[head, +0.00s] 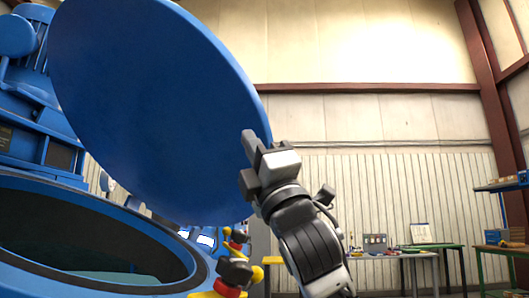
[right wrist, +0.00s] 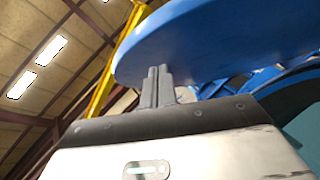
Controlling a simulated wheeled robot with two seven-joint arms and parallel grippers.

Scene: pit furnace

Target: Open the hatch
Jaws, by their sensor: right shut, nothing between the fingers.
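The hatch (head: 150,90) is a large round blue lid. In the head view it stands raised and steeply tilted above the round furnace opening (head: 80,235), which is uncovered below it. My right gripper (head: 250,145) is at the lid's lower right edge, its fingers shut with nothing between them. In the right wrist view the closed fingers (right wrist: 158,85) point up at the underside or rim of the blue lid (right wrist: 215,40); they look close to it, but I cannot tell whether they touch. My left gripper is not in view.
Yellow, red and black fittings (head: 235,270) stand at the right of the furnace rim. Workbenches (head: 390,255) line the back wall, and a shelf (head: 505,185) is at far right. The space right of my right arm looks free.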

